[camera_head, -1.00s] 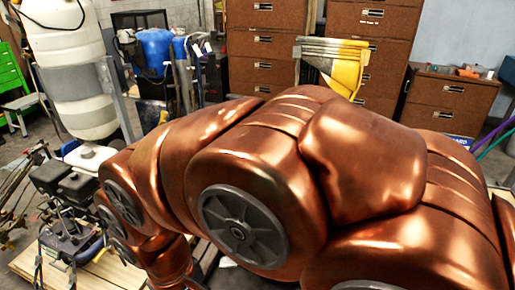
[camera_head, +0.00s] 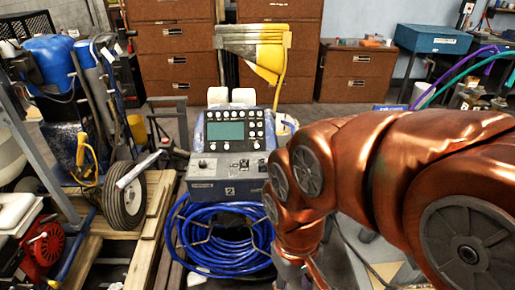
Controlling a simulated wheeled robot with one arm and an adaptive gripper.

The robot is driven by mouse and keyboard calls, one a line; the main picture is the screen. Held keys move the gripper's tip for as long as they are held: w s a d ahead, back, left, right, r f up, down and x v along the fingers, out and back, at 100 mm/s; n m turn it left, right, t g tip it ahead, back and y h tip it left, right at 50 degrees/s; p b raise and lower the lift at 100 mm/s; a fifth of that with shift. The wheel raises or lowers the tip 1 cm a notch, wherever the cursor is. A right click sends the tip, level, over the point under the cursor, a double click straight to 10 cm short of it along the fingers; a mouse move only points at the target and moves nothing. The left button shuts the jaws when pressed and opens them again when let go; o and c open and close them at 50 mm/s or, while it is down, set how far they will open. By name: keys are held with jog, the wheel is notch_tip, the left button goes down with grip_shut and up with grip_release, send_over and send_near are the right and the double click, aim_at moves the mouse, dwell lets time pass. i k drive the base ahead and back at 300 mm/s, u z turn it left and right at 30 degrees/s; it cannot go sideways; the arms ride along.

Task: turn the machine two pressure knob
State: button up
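Machine two (camera_head: 228,178) stands near the middle of the head view, a grey-blue box marked with a "2". A control panel (camera_head: 235,131) with a green-grey screen and several round buttons rises above it. Small dark knobs or switches (camera_head: 203,164) show on the box's upper face; which one is the pressure knob I cannot tell. A coil of blue hose (camera_head: 222,238) hangs on the front below. My copper-coloured arm comes in from the right and bends down just right of the machine. My gripper is not visible, hidden or below the picture's edge.
A wheel (camera_head: 124,196) and wooden pallet boards (camera_head: 152,205) lie left of the machine. A red engine (camera_head: 45,243) is at the lower left. Brown filing cabinets (camera_head: 178,52) and a yellow piece (camera_head: 268,56) stand behind. Some floor is open behind the machine.

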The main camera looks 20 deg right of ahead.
aim_at(202, 164)
jog(key=z, duration=0.6)
jog(key=i, duration=1.15)
jog(key=u, duration=1.85)
